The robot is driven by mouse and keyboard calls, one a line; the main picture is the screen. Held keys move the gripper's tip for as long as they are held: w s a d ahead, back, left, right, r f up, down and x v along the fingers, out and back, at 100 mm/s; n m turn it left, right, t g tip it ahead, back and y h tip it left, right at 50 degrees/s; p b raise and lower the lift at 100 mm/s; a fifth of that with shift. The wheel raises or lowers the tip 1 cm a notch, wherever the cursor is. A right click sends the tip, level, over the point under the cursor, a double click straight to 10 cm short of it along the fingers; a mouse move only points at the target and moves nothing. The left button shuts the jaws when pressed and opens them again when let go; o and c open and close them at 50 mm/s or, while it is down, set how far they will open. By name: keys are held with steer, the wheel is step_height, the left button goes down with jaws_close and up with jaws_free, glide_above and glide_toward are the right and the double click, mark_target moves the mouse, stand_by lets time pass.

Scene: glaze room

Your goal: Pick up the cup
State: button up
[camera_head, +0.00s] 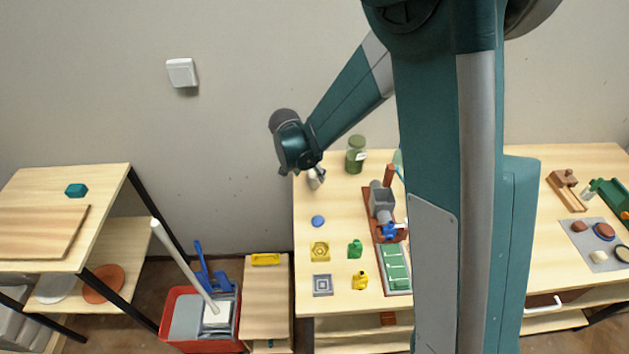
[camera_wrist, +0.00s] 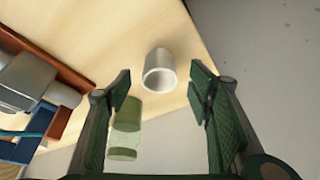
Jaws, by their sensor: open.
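The cup (camera_wrist: 160,72) is pale grey-white and shows in the wrist view with its round opening facing the camera. It stands on the light wooden table close to an edge. My gripper (camera_wrist: 161,92) is open, with one dark green finger to each side of the cup in the picture. The fingers show no contact with it, and the gap in depth is hard to judge. In the head view the cup (camera_head: 314,180) is small and partly hidden under my gripper at the table's back left corner.
A green jar (camera_wrist: 127,112) stands close to the cup, behind the left finger in the wrist view; it also shows in the head view (camera_head: 355,156). A grey machine on a brown base (camera_head: 382,204) stands further right. A blue disc (camera_head: 318,221) lies in front.

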steer(key=shift+w+d+f, duration=0.15)
steer(key=shift+f, duration=0.45)
steer(key=shift+f, duration=0.1)
steer(key=shift+x, duration=2.5)
steer(key=shift+w, duration=0.1)
steer(key=c, duration=1)
